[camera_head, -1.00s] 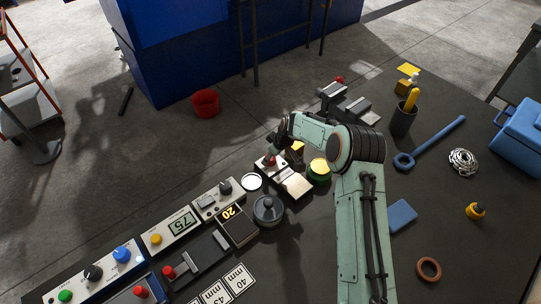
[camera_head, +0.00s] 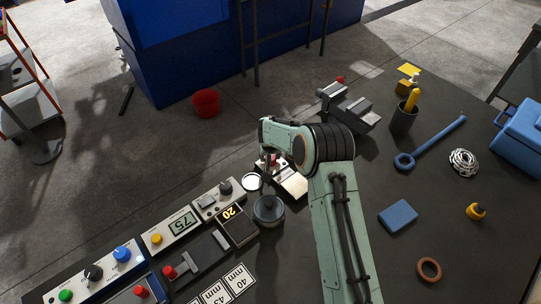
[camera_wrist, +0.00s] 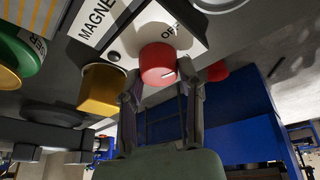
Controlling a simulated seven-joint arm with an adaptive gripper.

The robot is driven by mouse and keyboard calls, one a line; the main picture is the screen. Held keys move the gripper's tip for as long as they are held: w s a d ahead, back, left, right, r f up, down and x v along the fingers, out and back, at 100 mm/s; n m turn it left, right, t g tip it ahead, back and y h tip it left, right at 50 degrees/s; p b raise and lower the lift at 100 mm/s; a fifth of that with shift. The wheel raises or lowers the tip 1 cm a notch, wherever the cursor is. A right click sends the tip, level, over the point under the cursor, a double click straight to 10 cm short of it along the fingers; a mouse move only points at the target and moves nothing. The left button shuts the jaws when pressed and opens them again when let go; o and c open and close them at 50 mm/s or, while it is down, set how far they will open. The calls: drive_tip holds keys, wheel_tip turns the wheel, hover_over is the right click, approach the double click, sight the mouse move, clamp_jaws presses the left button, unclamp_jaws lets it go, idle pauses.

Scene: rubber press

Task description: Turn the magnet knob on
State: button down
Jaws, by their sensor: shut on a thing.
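The red magnet knob (camera_wrist: 157,62) sits on a white box (camera_wrist: 187,42) with a partly visible "MAGNE" label and an "OFF" mark in the wrist view. A white pointer line shows on the knob's edge. My gripper (camera_wrist: 159,80) has one finger on each side of the knob and is shut on it. In the head view, my gripper (camera_head: 269,164) is over the white magnet box (camera_head: 293,186), and the arm hides much of the knob and box.
A yellow block (camera_wrist: 103,90) and a green-rimmed round thing (camera_wrist: 28,50) stand close to the magnet box. A blue block (camera_head: 398,216) lies right of my arm.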

drive_tip(key=m+h, duration=0.1)
drive_tip(key=m, duration=0.3)
drive_tip(key=shift+a+m+h, duration=0.15)
drive_tip(key=shift+m+h, duration=0.15)
drive_tip(key=shift+h, duration=0.1)
drive_tip(key=shift+m+g+h, duration=0.4)
drive_tip(key=shift+m+h, duration=0.2)
drive_tip(key=shift+m, duration=1.2)
drive_tip(key=shift+f, duration=0.1)
drive_tip(key=c, duration=0.7)
unclamp_jaws()
drive_tip(key=v, duration=1.2)
drive_tip(key=shift+w, duration=0.1)
